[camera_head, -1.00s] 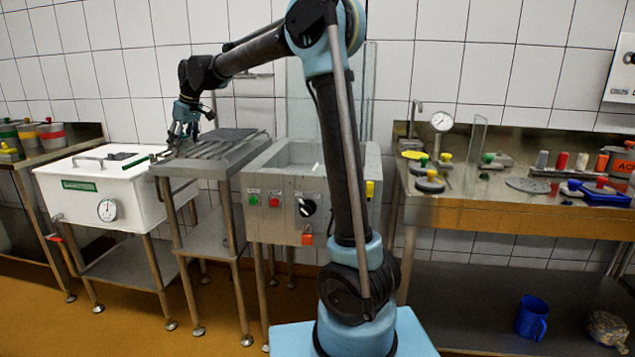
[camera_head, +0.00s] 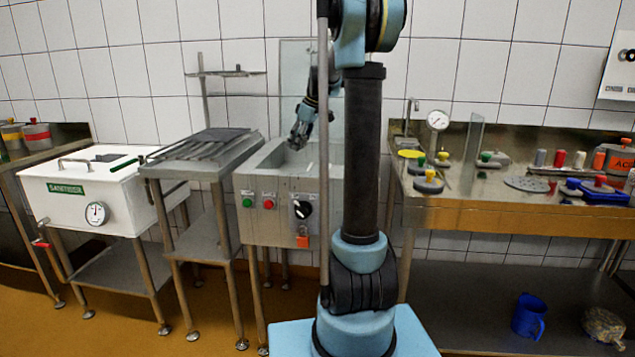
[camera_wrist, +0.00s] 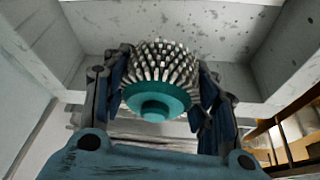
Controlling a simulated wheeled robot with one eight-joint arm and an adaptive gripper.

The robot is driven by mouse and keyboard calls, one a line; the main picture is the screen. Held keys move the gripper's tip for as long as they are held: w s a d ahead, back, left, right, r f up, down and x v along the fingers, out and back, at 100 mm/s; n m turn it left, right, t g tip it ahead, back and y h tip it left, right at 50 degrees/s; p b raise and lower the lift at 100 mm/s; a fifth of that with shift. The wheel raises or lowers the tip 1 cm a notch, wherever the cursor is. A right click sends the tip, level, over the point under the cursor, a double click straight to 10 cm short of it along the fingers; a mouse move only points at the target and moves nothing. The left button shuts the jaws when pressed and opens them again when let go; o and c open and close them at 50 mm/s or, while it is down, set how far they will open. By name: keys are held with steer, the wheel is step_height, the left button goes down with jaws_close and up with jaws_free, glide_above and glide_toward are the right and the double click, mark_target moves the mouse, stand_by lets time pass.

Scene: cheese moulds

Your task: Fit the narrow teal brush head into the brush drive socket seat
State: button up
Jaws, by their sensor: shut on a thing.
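My gripper (camera_head: 298,137) is above the open basin of the grey machine (camera_head: 276,211). In the wrist view my gripper (camera_wrist: 165,115) is shut on the teal brush head (camera_wrist: 155,96), a round head with pale bristles and a teal hub facing the camera. The fingers hold it from both sides. The grey basin walls (camera_wrist: 88,28) surround it in the wrist view. In the head view the brush head is too small to make out. The brush drive socket seat cannot be made out in either view.
A slatted metal stand (camera_head: 205,165) and a white sanitizer tub (camera_head: 90,185) stand to the left. A clear upright panel (camera_head: 293,75) rises behind the basin. The right-hand counter (camera_head: 480,215) carries a gauge (camera_head: 438,121) and several coloured tools.

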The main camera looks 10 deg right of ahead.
steer(key=s+d+f, duration=0.1)
steer(key=d+f, duration=0.1)
steer(key=d, duration=0.5)
step_height(320, 180, down, 9)
steer(key=shift+s+a+r, duration=0.1)
steer(key=shift+a, duration=0.05)
steer(key=shift+f, duration=0.55)
steer(key=shift+c, duration=1.2)
steer(key=o, duration=1.4)
steer(key=shift+o, duration=0.2)
steer(key=v, duration=1.2)
